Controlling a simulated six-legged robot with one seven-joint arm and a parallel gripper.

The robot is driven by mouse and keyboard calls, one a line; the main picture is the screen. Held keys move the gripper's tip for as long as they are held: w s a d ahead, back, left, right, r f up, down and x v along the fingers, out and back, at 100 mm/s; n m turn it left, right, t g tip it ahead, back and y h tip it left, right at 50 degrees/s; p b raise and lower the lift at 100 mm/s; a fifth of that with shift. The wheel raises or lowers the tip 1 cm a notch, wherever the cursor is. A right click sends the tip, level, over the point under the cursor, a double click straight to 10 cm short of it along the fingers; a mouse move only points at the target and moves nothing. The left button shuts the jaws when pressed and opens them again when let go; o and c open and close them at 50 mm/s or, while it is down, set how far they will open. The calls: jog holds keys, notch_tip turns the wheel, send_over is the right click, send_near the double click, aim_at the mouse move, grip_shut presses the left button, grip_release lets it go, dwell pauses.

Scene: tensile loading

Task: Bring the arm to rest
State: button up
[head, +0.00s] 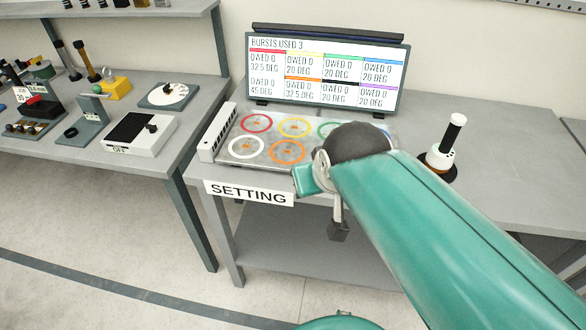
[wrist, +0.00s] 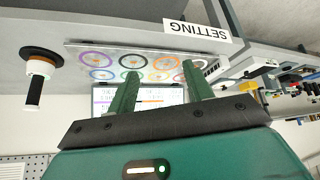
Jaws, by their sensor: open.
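My teal arm (head: 430,215) reaches in from the lower right in the head view, its dark rounded joint in front of the ringed plate. My gripper (wrist: 160,70) shows in the wrist view with two green fingers spread apart and nothing between them. The ringed plate (head: 268,139) lies on the grey bench marked SETTING (head: 248,193). Its red, yellow, white and orange rings show clearly in the head view; my arm hides part of the right side. In the upside-down wrist view, the plate (wrist: 150,54) appears beyond the fingers.
A screen (head: 325,70) behind the plate reads BURSTS USED 3 and OWED 0 in its boxes. A black-handled white tool (head: 441,152) stands upright on a dark round base at right. The left bench (head: 190,98) holds a white box (head: 138,134) and several small tools.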

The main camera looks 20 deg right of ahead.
jog(key=shift+n+g+y, duration=0.4)
jog(key=shift+g+y, duration=0.1)
jog(key=s+a, duration=0.3)
jog(key=shift+s+a, duration=0.25)
dwell(0.4)
